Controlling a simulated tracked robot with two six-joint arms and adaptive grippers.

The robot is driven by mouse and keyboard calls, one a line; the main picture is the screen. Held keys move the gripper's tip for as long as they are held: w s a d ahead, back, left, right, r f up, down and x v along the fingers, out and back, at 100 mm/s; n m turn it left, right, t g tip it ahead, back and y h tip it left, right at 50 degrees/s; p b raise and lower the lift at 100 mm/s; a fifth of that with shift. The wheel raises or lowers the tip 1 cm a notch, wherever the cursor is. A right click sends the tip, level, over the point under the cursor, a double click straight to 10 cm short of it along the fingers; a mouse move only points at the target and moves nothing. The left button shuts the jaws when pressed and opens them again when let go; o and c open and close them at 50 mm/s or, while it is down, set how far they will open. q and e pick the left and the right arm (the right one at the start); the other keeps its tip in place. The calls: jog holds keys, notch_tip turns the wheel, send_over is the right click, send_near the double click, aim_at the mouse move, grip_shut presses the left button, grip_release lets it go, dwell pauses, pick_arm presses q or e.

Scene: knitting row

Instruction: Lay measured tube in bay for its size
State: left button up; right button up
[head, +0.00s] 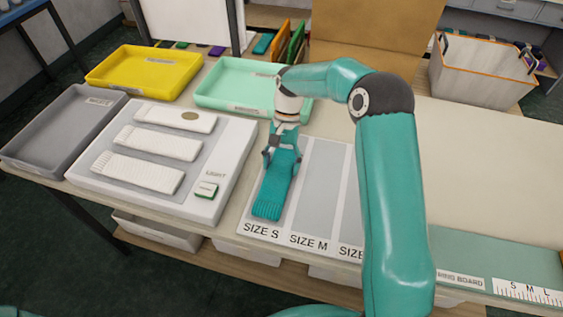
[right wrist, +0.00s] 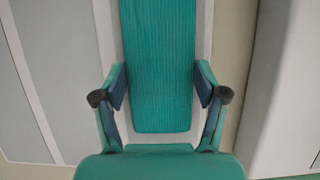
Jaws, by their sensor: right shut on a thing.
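A teal ribbed knitted tube (head: 273,185) is over the SIZE S bay, its cuff end towards the label. My right gripper (head: 283,152) is shut on the tube's far part, one finger on each side. In the right wrist view the tube (right wrist: 158,60) runs between the two fingers of the gripper (right wrist: 160,92), lengthwise along the bay. I cannot tell whether the tube rests fully on the bay floor. The bay board (head: 262,229) has SIZE S, SIZE M and a partly hidden third bay. The SIZE M bay (head: 316,195) is empty. My left gripper is out of view.
A white light board (head: 225,160) with several pale knit pieces stands close left of the bays. A grey tray (head: 30,150), a yellow tray (head: 112,82) and a mint tray (head: 215,105) lie around it. A ruled measuring board (head: 480,262) is front right. The right tabletop is clear.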

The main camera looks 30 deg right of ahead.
jog(key=shift+f, duration=0.1)
jog(key=o, duration=0.9)
jog(key=v, duration=1.2)
jog(key=shift+a, duration=0.1)
jog(key=shift+r, duration=0.3)
